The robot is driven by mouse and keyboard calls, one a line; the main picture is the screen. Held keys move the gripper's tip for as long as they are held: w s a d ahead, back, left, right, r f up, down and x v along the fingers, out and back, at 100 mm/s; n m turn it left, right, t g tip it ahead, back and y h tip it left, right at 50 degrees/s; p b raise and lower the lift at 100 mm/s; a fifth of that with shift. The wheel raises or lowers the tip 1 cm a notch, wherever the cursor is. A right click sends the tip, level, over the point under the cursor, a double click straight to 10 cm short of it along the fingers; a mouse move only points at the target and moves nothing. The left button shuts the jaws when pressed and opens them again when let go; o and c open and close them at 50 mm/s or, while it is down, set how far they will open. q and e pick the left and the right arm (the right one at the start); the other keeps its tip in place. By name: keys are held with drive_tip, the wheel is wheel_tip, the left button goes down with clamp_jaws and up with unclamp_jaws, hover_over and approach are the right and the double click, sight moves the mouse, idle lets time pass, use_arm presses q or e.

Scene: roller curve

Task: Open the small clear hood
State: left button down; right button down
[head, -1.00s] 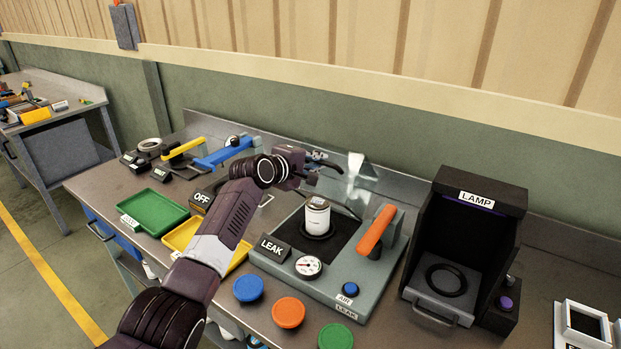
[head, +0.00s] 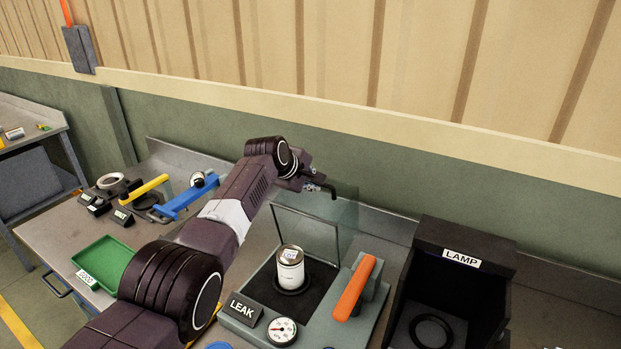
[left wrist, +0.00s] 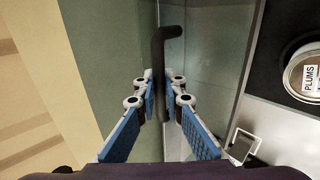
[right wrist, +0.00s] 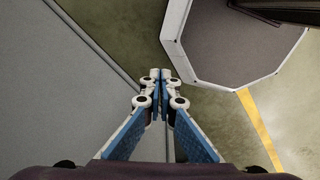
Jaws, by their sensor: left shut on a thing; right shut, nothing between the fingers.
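The small clear hood (head: 306,236) stands raised behind the can on the leak tester, its open side facing the front. The can (head: 290,266) stands upright on a dark ring, uncovered; its lid reads PLUMS in the left wrist view (left wrist: 306,75). My left gripper (head: 318,183) is at the hood's top edge. In the left wrist view, the left fingers (left wrist: 158,85) are shut on the hood's black bent handle (left wrist: 165,36). My right gripper (right wrist: 160,75) is shut and empty in the right wrist view, and outside the head view.
An orange lever (head: 354,288) stands right of the can. A LEAK sign (head: 243,308) and a gauge (head: 282,331) are in front. The dark LAMP box (head: 462,258) stands at the right. A green tray (head: 104,262) lies left. The wall rises behind the bench.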

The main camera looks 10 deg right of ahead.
use_arm(q)
drive_tip(key=shift+w+d, duration=0.1)
drive_tip(key=shift+w, duration=0.1)
use_arm(e)
drive_tip(key=shift+w+a+r, duration=0.15)
drive_tip(key=shift+w+r, duration=0.05)
drive_tip(key=shift+w, duration=0.45)
use_arm(q)
drive_tip(key=c, duration=2)
unclamp_jaws()
drive_tip(key=shift+c, duration=0.2)
use_arm(e)
drive_tip(key=shift+w, duration=0.15)
use_arm(q)
drive_tip(key=shift+s+r, duration=0.1)
drive_tip(key=shift+r, duration=0.05)
drive_tip(key=shift+s+a+r, duration=0.35)
drive_tip(key=shift+s+r, duration=0.05)
drive_tip(key=shift+r, duration=0.05)
drive_tip(key=v, duration=1)
drive_tip(key=shift+r, duration=0.15)
